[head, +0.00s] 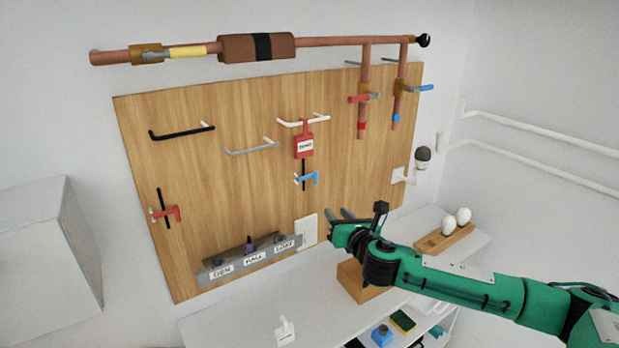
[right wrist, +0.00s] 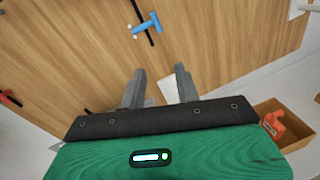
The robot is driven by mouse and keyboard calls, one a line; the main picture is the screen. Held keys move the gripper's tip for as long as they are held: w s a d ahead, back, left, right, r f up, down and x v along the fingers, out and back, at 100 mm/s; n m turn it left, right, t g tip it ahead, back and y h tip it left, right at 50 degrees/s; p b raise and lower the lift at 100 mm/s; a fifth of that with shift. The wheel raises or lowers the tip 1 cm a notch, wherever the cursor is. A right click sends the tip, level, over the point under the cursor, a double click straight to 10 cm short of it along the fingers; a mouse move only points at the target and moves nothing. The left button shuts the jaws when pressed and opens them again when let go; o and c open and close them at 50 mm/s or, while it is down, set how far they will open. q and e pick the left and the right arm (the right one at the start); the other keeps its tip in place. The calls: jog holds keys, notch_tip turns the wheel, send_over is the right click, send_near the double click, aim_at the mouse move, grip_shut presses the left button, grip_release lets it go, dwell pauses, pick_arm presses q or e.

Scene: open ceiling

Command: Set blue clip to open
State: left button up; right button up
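The blue clip (head: 308,178) sits on a short black rod on the wooden board, below a red tagged block. It also shows near the top of the right wrist view (right wrist: 147,26), set across the black rod; I cannot tell whether it is open or shut. My right gripper (head: 338,216) is below and to the right of the clip in the head view, apart from it. In the right wrist view its two grey fingers (right wrist: 160,84) are spread with nothing between them. My left gripper is not in view.
A similar red clip (head: 168,213) is at the board's left. A labelled grey rail (head: 248,260) and a white plate (head: 306,231) are low on the board. An open wooden box (head: 362,287) stands below my right arm. Board (head: 240,190) around the blue clip is mostly clear.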

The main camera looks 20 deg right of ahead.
notch_tip(320, 180, up, 3)
jog(key=n, duration=0.2)
jog(key=p, duration=0.6)
send_near(317, 174)
jog(key=shift+t, duration=0.4)
jog(key=w, duration=0.7)
jog(key=shift+w+d+f, duration=0.1)
jog(key=shift+d+f, duration=0.15)
jog(key=shift+w+f, duration=0.1)
jog(key=shift+w, duration=0.45)
grip_shut()
